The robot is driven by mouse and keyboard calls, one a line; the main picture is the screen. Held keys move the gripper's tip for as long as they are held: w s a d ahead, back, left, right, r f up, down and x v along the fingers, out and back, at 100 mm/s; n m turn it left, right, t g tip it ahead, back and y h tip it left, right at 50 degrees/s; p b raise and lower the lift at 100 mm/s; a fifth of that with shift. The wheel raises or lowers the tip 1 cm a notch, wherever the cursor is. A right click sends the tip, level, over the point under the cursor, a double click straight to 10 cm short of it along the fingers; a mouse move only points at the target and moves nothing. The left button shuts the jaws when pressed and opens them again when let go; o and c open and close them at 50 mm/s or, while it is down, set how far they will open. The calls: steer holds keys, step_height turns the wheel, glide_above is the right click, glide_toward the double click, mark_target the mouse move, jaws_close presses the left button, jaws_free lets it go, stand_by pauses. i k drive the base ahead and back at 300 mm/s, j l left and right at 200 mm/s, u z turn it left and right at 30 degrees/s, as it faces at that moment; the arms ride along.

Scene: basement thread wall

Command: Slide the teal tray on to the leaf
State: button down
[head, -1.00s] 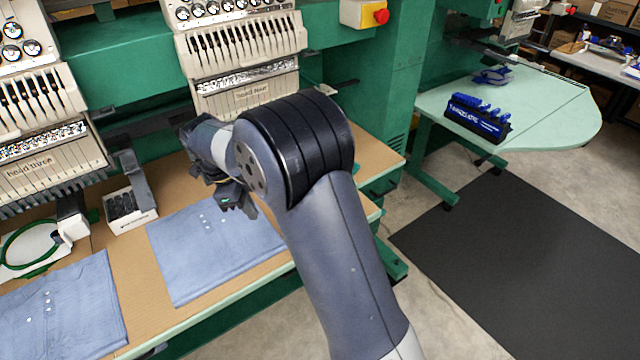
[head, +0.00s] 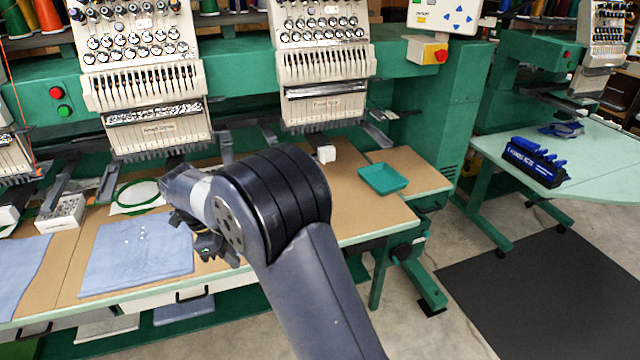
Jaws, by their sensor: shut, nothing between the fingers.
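The teal tray (head: 383,179) is a shallow rectangular dish at the right end of the brown worktop (head: 345,205). A lighter brown panel (head: 425,178) with a green edge adjoins the worktop there and looks like the leaf. The tray lies near the seam between them; I cannot tell how much of it rests on each. My gripper (head: 217,252) is shut and empty, in front of the folded blue cloth and well left of the tray. My own wrist partly hides it.
Folded blue cloth (head: 138,252) lies on the worktop at left. A small white block (head: 326,153) stands left of the tray. Embroidery heads (head: 322,85) hang over the back. A pale green table (head: 590,170) with a blue rack (head: 535,160) is at right.

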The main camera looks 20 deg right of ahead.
mark_target(384, 180)
steer(key=i+l+u, duration=0.15)
steer(key=l, duration=0.25)
steer(key=i+l+u, duration=0.15)
steer(key=l, duration=0.2)
steer(key=l+u, duration=0.1)
steer(key=l, duration=0.3)
steer(key=i+l+u, duration=0.15)
steer(key=l, duration=0.75)
steer(key=i+l, duration=0.15)
steer(key=l, duration=0.9)
steer(key=i, duration=0.05)
